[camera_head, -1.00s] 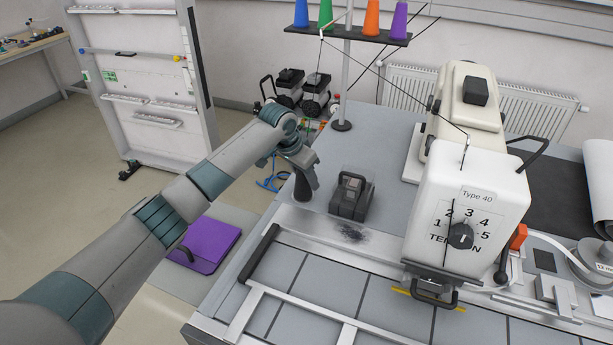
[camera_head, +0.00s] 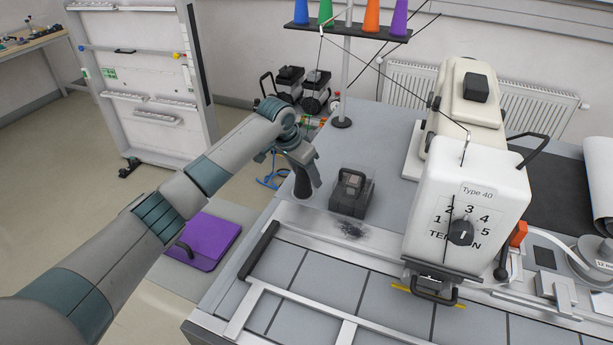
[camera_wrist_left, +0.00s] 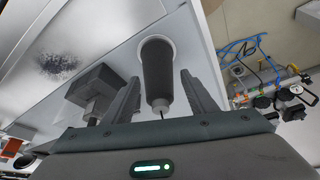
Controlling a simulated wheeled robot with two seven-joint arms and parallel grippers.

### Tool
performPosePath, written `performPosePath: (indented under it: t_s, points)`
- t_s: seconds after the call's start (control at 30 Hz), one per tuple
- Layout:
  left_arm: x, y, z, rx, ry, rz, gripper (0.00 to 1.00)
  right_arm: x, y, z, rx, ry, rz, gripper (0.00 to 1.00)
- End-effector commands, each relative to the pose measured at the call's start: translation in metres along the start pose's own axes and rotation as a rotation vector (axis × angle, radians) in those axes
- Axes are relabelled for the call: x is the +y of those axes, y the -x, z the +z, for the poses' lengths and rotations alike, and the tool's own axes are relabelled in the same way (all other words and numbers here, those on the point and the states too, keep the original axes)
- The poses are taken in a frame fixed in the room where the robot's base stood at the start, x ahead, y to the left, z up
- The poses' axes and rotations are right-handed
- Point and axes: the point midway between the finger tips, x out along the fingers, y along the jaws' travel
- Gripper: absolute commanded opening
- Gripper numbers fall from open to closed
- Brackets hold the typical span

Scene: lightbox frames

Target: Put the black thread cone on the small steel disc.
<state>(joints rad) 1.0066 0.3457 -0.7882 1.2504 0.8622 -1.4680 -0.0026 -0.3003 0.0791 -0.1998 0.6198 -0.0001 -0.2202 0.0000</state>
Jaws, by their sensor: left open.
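The black thread cone (camera_head: 302,186) stands on the grey table near its left edge, partly hidden behind my left gripper (camera_head: 306,168) in the head view. In the left wrist view the dark cone (camera_wrist_left: 157,68) lies between the two fingers of my left gripper (camera_wrist_left: 160,77), with a gap visible on each side. A pale ring shows at the cone's far end. The left gripper is open. I cannot make out the small steel disc for certain. My right gripper is not in view.
A dark block with a handle (camera_head: 351,194) stands close right of the cone; a machine marked Type 40 (camera_head: 466,215) stands further right. Coloured cones (camera_head: 371,17) sit on a rack behind. A purple pad (camera_head: 205,243) lies left of the table.

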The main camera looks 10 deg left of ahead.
Motion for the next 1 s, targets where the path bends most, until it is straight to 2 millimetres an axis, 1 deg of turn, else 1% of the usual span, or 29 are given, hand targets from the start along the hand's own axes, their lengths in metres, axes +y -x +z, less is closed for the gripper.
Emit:
performPosePath:
  t_s: [0.17, 0.5, 0.6, 0.7, 0.8, 1.0]
  points:
    - [0.0, 0.023, 0.0, 0.003, -0.002, -0.002, 0.52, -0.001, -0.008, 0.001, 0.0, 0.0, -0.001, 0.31]
    - [0.0, 0.082, 0.001, 0.002, -0.001, -0.002, 0.52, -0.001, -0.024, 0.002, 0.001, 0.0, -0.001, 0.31]
    - [0.0, 0.095, 0.0, 0.0, -0.001, -0.002, 0.52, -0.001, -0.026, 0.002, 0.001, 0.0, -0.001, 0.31]
    - [0.0, 0.103, 0.0, 0.001, -0.001, -0.002, 0.52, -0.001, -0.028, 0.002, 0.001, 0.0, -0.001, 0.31]
    - [0.0, 0.108, 0.0, 0.0, 0.0, -0.001, 0.52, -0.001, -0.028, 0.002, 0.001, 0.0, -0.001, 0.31]
    - [0.0, 0.11, 0.0, -0.001, 0.0, 0.0, 0.52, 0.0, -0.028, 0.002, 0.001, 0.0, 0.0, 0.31]
